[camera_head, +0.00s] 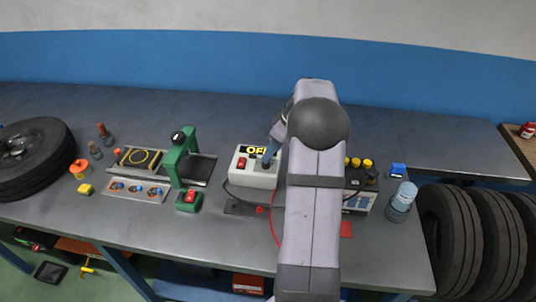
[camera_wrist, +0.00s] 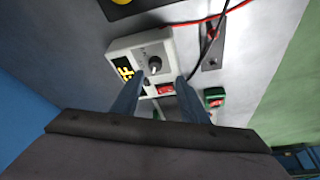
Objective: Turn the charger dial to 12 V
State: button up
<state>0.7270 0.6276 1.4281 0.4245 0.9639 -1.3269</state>
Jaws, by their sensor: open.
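The charger (camera_head: 254,168) is a pale grey box on the workbench with a yellow-on-black display that reads "OFF" or similar, partly hidden by my arm. In the wrist view the charger (camera_wrist: 125,62) shows a dark round dial (camera_wrist: 155,66) with a light pointer mark, a red switch (camera_wrist: 165,89) and part of the display (camera_wrist: 122,67). My gripper (camera_wrist: 155,85) is open, its two blue-grey fingers pointing at the charger, with the dial just beyond and between the fingertips. I cannot tell whether a finger touches the charger. The dial's markings are too small to read.
A green press-like stand (camera_head: 184,160) and a green box with a red button (camera_head: 188,200) stand left of the charger. Red and black cables run from the charger. A bottle (camera_head: 403,197) and a battery-like box (camera_head: 358,198) are to the right.

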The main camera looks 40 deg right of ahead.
jog(key=shift+d+p+x, duration=0.2)
jog(key=shift+p+x, duration=0.3)
jog(key=shift+x, duration=0.7)
jog(key=shift+d+p+x, duration=0.15)
jog(key=shift+p+x, duration=0.35)
jog(key=shift+x, duration=0.65)
jog(key=shift+d+p+x, duration=0.2)
jog(key=shift+p+x, duration=0.3)
jog(key=shift+x, duration=0.7)
jog(key=shift+w, duration=0.2)
jog(key=shift+c, duration=0.5)
grip_shut()
